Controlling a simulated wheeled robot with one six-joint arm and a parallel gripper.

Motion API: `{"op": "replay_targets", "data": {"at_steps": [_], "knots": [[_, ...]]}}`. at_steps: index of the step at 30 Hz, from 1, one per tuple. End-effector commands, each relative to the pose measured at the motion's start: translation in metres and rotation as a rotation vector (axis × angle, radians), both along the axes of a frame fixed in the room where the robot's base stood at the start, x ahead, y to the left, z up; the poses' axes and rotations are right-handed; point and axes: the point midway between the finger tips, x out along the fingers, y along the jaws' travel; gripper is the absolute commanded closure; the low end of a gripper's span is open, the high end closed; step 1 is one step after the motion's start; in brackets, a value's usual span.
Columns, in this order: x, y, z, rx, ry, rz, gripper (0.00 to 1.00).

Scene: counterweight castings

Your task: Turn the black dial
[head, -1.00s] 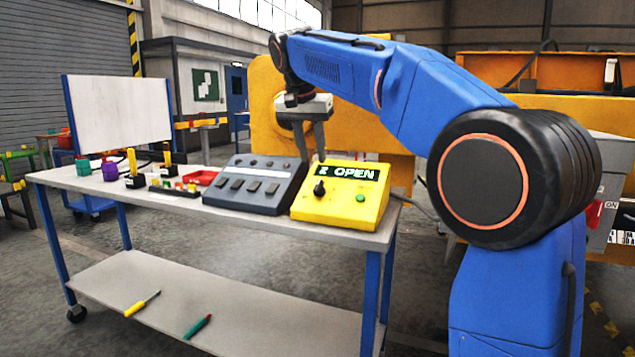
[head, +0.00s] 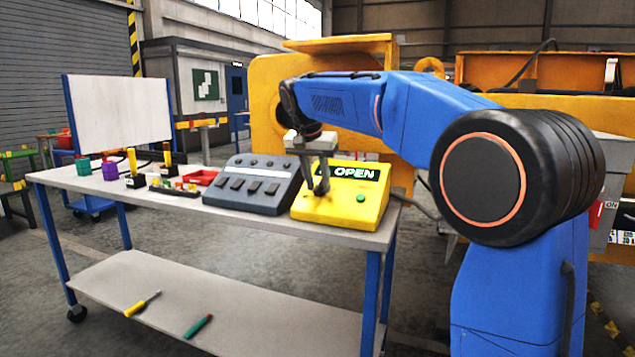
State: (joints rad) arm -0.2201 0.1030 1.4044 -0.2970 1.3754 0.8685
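The yellow control box (head: 335,208) stands at the right end of the table, with a display reading "OPEN" and a green button (head: 361,199) on its sloped face. My gripper (head: 319,190) points down over the left part of this face, where the black dial sits. Its fingers cover the dial, so the dial's pointing direction cannot be seen. The fingertips are at or very close to the dial; whether they touch or grip it cannot be told.
A dark grey button panel (head: 254,185) stands just left of the yellow box. Farther left on the table (head: 215,222) are a red tray (head: 201,178), black holders with yellow pieces and small coloured blocks. Two tools lie on the lower shelf (head: 215,300).

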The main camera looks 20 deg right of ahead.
Motion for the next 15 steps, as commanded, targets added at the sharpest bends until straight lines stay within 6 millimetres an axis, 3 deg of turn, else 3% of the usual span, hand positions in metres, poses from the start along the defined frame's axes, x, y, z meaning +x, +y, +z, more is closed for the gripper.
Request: {"op": "replay_targets", "data": {"at_steps": [1, 4, 15], "knots": [[0.0001, 0.0001, 0.0, 0.0, 0.0, 0.0, 0.75], [0.0, 0.0002, 0.0001, 0.0, 0.0, 0.0, 0.97], [-0.0003, -0.0002, 0.0003, 0.018, -0.013, -0.041, 0.97]]}}
